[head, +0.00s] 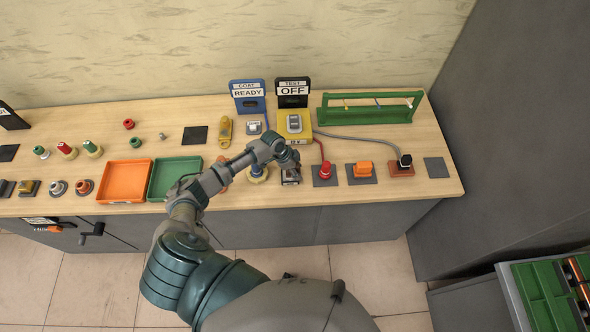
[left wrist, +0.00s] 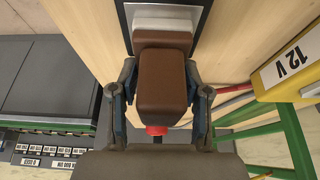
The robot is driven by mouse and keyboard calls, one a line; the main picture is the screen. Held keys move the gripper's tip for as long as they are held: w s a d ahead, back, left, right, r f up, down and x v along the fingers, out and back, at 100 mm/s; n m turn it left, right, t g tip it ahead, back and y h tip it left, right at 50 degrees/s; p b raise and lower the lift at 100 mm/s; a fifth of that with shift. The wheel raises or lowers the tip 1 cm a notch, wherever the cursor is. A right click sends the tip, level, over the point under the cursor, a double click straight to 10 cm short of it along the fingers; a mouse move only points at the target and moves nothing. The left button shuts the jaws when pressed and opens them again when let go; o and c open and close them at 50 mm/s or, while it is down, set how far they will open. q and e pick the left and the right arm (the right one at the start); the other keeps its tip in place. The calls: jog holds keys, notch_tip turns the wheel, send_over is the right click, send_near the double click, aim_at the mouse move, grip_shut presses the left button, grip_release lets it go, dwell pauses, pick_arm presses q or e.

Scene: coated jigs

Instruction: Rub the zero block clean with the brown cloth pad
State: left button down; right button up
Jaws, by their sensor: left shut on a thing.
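My left gripper (head: 290,168) is over the front part of the bench in the head view. In the left wrist view its two fingers (left wrist: 160,95) are shut on the brown cloth pad (left wrist: 162,80), one on each side. The far end of the pad is at a pale grey block (left wrist: 165,18), which I take to be the zero block, on a dark square mat (left wrist: 203,18). Whether the pad touches the block or is just above it, I cannot tell. In the head view the gripper hides most of this spot. My right gripper is not in view.
A red knob (head: 325,170) and an orange block (head: 363,169) stand to the right on dark pads. Behind are a yellow 12 V box (head: 294,126) with cables, an OFF sign (head: 292,90) and a green rack (head: 370,108). Orange (head: 123,181) and green (head: 174,176) trays lie left.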

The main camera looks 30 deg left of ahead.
pick_arm(q)
jog(key=shift+s+a, duration=0.1)
jog(key=shift+s+a+f+p, duration=0.1)
jog(key=shift+s+a+p, duration=0.05)
jog(key=shift+s+a, duration=0.3)
jog(key=shift+s+a+f+p, duration=0.1)
jog(key=shift+s+a+p, duration=0.1)
jog(key=shift+a, duration=0.35)
jog(key=shift+d, duration=0.1)
jog(key=shift+w+d+r, duration=0.2)
jog(key=shift+w+d, duration=0.55)
jog(key=shift+d, duration=0.2)
jog(key=shift+s+a, duration=0.35)
jog(key=shift+a, duration=0.2)
jog(key=shift+s+a, duration=0.35)
jog(key=shift+a, duration=0.2)
